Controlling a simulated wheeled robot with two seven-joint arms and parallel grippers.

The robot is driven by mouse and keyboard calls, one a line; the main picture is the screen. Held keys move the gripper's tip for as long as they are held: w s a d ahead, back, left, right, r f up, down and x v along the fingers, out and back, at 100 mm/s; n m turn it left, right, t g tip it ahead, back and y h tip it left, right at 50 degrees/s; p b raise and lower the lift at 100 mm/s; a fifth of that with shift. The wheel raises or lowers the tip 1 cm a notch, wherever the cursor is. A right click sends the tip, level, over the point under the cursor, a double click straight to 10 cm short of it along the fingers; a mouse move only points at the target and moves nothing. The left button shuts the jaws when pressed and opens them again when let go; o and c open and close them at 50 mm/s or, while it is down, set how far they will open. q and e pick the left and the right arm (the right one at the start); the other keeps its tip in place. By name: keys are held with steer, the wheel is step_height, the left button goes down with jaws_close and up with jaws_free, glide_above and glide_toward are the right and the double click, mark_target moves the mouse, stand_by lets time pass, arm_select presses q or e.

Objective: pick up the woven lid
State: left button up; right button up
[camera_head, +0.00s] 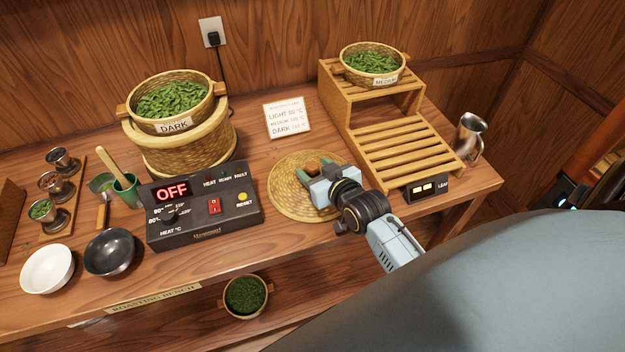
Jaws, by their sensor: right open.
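The woven lid (285,196) is a round, flat straw disc lying on the roasting bench, right of the control box. A small brown knob (313,166) shows near its middle. My right gripper (312,174) is over the lid with its fingers open, close to the knob. The knob appears between or just beyond the fingertips; I cannot tell if they touch it. My gripper and wrist hide part of the lid's right side. My left gripper is not in view.
The control box (204,216) reads OFF and stands left of the lid. Behind it, the DARK basket (213,90) of leaves sits on a woven steamer (190,152). A slatted wooden rack (410,150) stands right, with the MEDIUM basket (345,67) on top.

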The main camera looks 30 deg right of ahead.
steer(key=shift+x, duration=0.95)
steer(key=shift+c, duration=0.2)
steer(key=c, duration=1.1)
